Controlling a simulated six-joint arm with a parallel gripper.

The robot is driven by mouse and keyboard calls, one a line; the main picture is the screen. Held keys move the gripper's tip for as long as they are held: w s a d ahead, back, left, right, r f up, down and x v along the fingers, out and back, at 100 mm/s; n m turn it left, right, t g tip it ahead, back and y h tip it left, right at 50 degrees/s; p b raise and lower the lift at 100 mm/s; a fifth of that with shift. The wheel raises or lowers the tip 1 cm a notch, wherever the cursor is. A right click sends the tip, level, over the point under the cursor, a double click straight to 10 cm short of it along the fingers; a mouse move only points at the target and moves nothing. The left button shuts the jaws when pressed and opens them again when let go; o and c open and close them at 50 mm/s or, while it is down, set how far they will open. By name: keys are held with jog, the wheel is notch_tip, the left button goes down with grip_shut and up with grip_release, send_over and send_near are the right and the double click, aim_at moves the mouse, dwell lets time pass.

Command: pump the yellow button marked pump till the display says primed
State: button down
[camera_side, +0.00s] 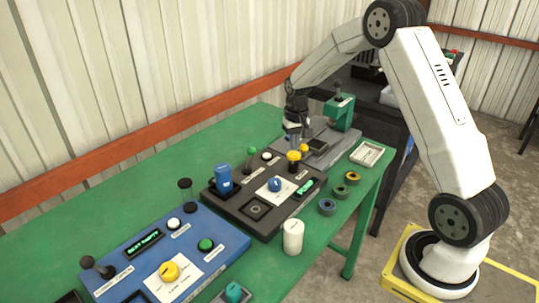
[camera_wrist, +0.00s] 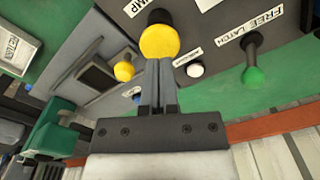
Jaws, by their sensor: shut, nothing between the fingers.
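The yellow button (camera_wrist: 160,42) has a label reading PUMP beside it in the wrist view. It also shows in the side view (camera_side: 294,156), on the dark panel (camera_side: 238,206). My gripper (camera_wrist: 158,62) is shut and empty, with its fingertips at the button's edge in the picture. In the side view my gripper (camera_side: 293,146) points down right over the button; I cannot tell whether it touches. The panel's small display (camera_side: 306,187) shows green characters too small to read.
Near the button are a smaller yellow knob (camera_wrist: 124,71), a white button (camera_wrist: 194,70) and a green knob (camera_wrist: 253,72) labelled FREE LATCH. A blue panel (camera_side: 120,275) stands at the front left. A white cylinder (camera_side: 292,237) and several rings lie along the green table's right edge.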

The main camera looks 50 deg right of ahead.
aim_at(294, 154)
jog(key=shift+f, duration=1.8)
dwell(1.4)
jog(key=shift+r, duration=3.8)
jog(key=shift+a, duration=0.1)
jog(key=s+a+f+n+t, duration=0.1)
jog(key=s+a+n, duration=0.5)
jog(key=s+a, duration=1.1)
jog(key=shift+s+a+f+t, duration=0.2)
jog(key=shift+a+t, duration=0.6)
jog(key=shift+a, duration=0.5)
